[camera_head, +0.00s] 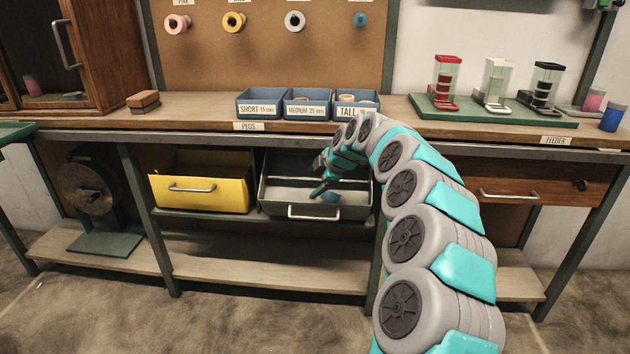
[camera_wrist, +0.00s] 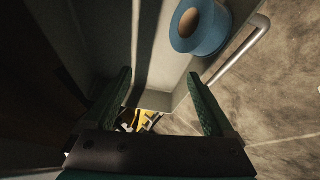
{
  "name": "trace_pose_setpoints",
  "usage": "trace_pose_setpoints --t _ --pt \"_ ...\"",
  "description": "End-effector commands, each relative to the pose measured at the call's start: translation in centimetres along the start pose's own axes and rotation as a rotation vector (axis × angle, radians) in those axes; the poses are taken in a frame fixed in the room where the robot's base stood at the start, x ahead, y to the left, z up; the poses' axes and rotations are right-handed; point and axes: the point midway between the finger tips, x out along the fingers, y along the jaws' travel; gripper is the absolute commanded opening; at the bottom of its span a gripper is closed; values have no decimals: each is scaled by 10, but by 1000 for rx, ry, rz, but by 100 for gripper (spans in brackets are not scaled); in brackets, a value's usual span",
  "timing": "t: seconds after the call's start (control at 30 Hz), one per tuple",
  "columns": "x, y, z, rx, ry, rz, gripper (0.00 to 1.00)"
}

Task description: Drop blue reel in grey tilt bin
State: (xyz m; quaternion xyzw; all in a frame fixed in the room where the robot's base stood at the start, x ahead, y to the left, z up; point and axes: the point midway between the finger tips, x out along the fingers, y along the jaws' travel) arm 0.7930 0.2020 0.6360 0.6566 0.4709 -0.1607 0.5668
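The grey tilt bin (camera_head: 275,207) stands tipped open under the bench, right of the yellow bin. A blue reel (camera_head: 331,198) lies inside it, near the front wall. In the wrist view the blue reel (camera_wrist: 205,32) rests in the bin by the front wall (camera_wrist: 178,75) and handle, with its pale core showing. My gripper (camera_head: 321,188) is inside or just over the bin, beside the reel. In the wrist view its two green fingers (camera_wrist: 160,75) are spread apart with nothing between them, and the reel is clear of them.
A yellow bin (camera_head: 200,195) is open on the left. Blue peg trays (camera_head: 262,104) and a feeder (camera_head: 495,112) stand on the bench. The lower shelf (camera_head: 265,262) is clear below the bins.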

Motion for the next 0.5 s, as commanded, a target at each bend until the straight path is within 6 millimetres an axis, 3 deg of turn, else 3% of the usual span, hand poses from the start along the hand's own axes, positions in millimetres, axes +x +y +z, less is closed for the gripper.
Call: trace_pose_setpoints --t 0.27,0.5 --pt "-5 2 0 0 0 4 100" --pt "-37 4 1 1 0 11 100"
